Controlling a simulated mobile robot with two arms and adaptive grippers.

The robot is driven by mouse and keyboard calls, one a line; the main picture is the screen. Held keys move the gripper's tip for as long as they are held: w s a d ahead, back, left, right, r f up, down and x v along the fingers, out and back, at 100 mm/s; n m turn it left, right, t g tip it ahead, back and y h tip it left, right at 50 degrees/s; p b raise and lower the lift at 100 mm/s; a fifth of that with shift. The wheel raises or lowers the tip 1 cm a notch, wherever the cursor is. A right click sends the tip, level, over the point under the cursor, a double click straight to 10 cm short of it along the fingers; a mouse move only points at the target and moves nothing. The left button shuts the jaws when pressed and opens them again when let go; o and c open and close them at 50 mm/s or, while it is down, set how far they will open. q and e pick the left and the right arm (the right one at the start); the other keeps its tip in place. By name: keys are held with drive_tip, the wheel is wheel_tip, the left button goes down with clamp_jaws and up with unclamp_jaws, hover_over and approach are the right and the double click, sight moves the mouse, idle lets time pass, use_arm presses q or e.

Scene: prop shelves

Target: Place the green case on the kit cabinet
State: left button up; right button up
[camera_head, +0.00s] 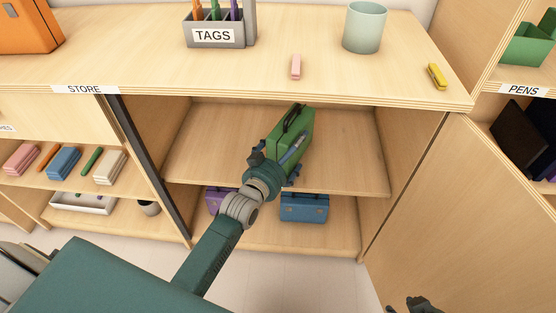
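The green case (303,128) has a dark handle on top and is in the open middle cabinet, over its upper shelf (345,160). My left gripper (283,146) reaches in from the lower left and appears shut on the case. I cannot tell whether the case touches the shelf. My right gripper (420,304) shows only as a dark tip at the bottom edge, away from the case. No label reading "kit" is visible.
A blue case (304,208) and a partly hidden purple case (215,199) are on the lower shelf. An open door (470,215) is at right.

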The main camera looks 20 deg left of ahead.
use_arm(q)
drive_tip(key=s, duration=0.3)
drive_tip(key=shift+s+a+r+p, duration=0.1)
drive_tip(key=shift+a+r+p, duration=0.1)
drive_tip(key=shift+r+p, duration=0.15)
drive_tip(key=s+f+g, duration=0.2)
drive_tip(key=s+g, duration=0.2)
drive_tip(key=s, duration=0.7)
drive_tip(key=s+f+g+y+p, duration=0.1)
drive_tip(key=s+g, duration=0.3)
drive_tip(key=s, duration=0.7)
drive_tip(key=s+f+g, duration=0.4)
drive_tip(key=s, duration=0.7)
drive_tip(key=shift+s+a+m+g, duration=0.3)
drive_tip(key=shift+a, duration=0.05)
use_arm(e)
drive_tip(key=s+g, duration=0.1)
drive_tip(key=s, duration=0.1)
drive_tip(key=s+d+g, duration=0.1)
drive_tip(key=s, duration=0.1)
drive_tip(key=shift+s+d+r+h, duration=0.2)
drive_tip(key=shift+s+h, duration=0.1)
drive_tip(key=shift+s, duration=0.1)
use_arm(q)
drive_tip(key=shift+f, duration=0.1)
